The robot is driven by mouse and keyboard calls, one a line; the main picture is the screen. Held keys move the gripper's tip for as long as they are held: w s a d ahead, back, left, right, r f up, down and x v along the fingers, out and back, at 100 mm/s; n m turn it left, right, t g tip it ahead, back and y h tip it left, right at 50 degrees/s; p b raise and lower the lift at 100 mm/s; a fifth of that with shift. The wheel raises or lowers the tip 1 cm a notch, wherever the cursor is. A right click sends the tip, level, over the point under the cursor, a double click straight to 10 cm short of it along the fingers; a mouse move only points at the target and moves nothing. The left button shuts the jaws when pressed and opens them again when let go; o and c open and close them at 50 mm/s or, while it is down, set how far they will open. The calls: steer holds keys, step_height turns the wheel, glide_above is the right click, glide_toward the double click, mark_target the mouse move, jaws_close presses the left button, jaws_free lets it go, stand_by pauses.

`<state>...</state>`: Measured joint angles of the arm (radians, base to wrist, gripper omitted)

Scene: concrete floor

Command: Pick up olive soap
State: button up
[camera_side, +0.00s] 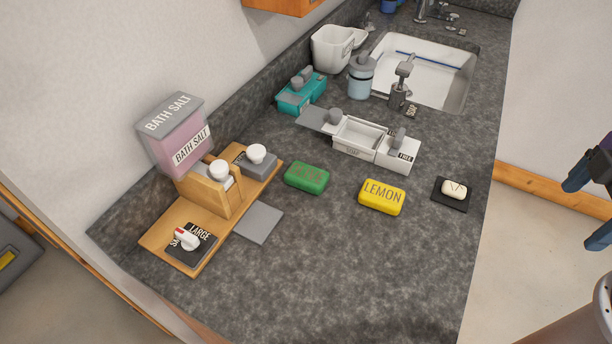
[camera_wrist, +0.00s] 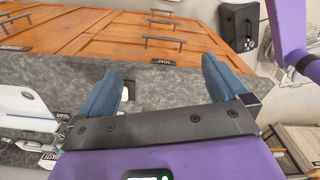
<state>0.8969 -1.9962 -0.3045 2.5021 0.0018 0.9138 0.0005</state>
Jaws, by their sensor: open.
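The olive soap (camera_side: 306,178) is a green bar with dark lettering that is hard to read. It lies flat on the grey counter (camera_side: 330,265) in the side view, left of a yellow soap marked LEMON (camera_side: 382,197). My gripper (camera_side: 580,214) is at the right edge of the side view, past the counter's edge and well away from the green bar. Only its dark blue fingers and part of my arm show there. In the wrist view the fingers (camera_wrist: 161,68) are spread apart with nothing between them. I cannot make out the green bar in the wrist view.
A small pale soap (camera_side: 455,187) sits on a black mat at the right. White trays (camera_side: 360,138) stand behind the bars, and a wooden stand (camera_side: 215,195) with a bath salt box (camera_side: 172,135) is at left. The front counter is clear. Wooden cabinets (camera_wrist: 125,35) show in the wrist view.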

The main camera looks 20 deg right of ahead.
steer(key=w+a+r+m, duration=0.3)
steer(key=w+a+m, duration=0.2)
steer(key=w+a, duration=0.35)
steer(key=w+a+r+m, duration=0.2)
steer(key=w+a+m, duration=0.3)
steer(key=w+a, duration=0.4)
steer(key=m, duration=1.1)
glide_above(307, 173)
steer(key=f, duration=0.1)
step_height(307, 173, down, 17)
steer(key=shift+r, duration=0.1)
steer(key=c, duration=0.8)
